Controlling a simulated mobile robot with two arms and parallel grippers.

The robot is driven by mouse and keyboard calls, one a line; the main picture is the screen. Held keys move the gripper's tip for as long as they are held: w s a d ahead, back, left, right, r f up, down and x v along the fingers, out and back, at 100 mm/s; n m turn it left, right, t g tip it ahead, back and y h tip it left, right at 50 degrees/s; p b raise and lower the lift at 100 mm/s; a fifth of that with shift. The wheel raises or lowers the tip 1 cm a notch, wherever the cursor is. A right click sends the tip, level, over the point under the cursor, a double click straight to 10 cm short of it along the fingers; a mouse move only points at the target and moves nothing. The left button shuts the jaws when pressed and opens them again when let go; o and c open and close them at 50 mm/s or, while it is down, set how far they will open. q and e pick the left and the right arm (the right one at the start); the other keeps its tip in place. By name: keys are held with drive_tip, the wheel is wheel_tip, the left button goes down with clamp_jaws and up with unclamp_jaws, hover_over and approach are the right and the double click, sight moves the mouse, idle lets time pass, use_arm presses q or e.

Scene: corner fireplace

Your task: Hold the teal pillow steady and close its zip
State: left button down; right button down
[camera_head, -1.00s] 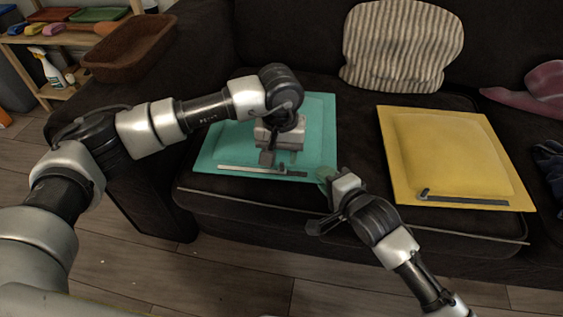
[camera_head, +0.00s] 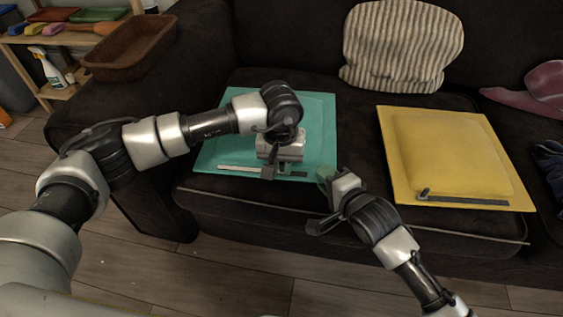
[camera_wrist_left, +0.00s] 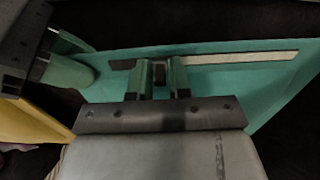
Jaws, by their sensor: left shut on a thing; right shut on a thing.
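The teal pillow (camera_head: 212,143) lies flat on the sofa seat. Its zip (camera_head: 238,169) runs along the front edge, pale on the left and dark on the right. My left gripper (camera_head: 270,171) is over the zip, shut on the small dark zip slider (camera_wrist_left: 159,72), which shows between its fingers in the left wrist view. In the head view the gripper mostly hides the slider.
A yellow pillow (camera_head: 448,150) with a dark zip strip lies on the seat to the right. A striped cushion (camera_head: 402,45) leans on the backrest. A brown basket (camera_head: 130,48) sits on the left armrest. A pink cloth (camera_head: 535,90) lies at the far right.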

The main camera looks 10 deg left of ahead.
sight(216, 167)
drive_tip(key=shift+f, duration=0.2)
use_arm(q)
drive_tip(key=a, duration=1.5)
drive_tip(key=shift+s+a+f, duration=0.15)
drive_tip(key=shift+a+f, duration=0.05)
drive_tip(key=shift+a, duration=0.2)
use_arm(e)
drive_tip(key=shift+d, duration=0.1)
use_arm(q)
drive_tip(key=c, duration=1)
unclamp_jaws()
drive_tip(key=shift+c, duration=0.2)
drive_tip(key=shift+r, duration=0.1)
wheel_tip(216, 167, up, 12)
drive_tip(key=shift+a, duration=0.1)
